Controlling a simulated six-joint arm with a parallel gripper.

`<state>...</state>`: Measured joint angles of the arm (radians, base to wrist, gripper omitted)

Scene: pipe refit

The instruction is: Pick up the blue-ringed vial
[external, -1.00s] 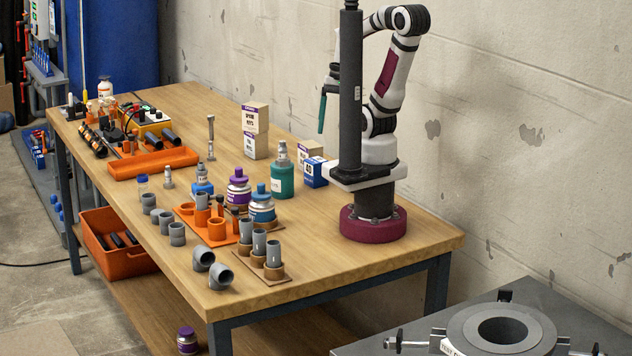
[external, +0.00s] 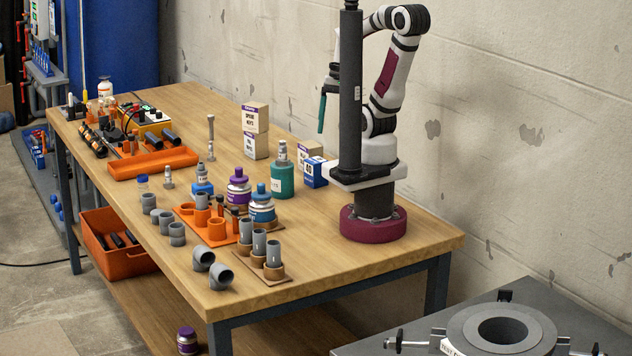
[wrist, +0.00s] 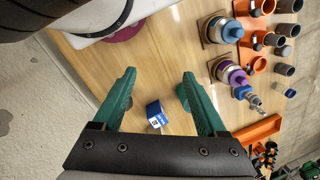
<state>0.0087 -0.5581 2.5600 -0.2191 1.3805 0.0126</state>
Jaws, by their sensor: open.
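A small vial with a blue ring at its top (external: 142,184) stands upright on the left part of the bench in the external view, close behind a grey pipe fitting. In the wrist view a small pale and blue thing (wrist: 290,93) at the right may be the same vial; it is too small to be sure. My gripper (wrist: 158,76) has two teal fingers spread wide with nothing between them. In the external view one teal finger (external: 322,113) shows, high above the bench and far to the right of the vial; the dark column partly hides the arm.
Grey pipe fittings (external: 177,234) and an orange holder (external: 217,231) stand near the vial. Purple (external: 238,190) and blue (external: 262,207) jars, a teal jar (external: 283,181) and a blue box (external: 315,172) stand between it and my base. An orange tray (external: 153,164) lies behind.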

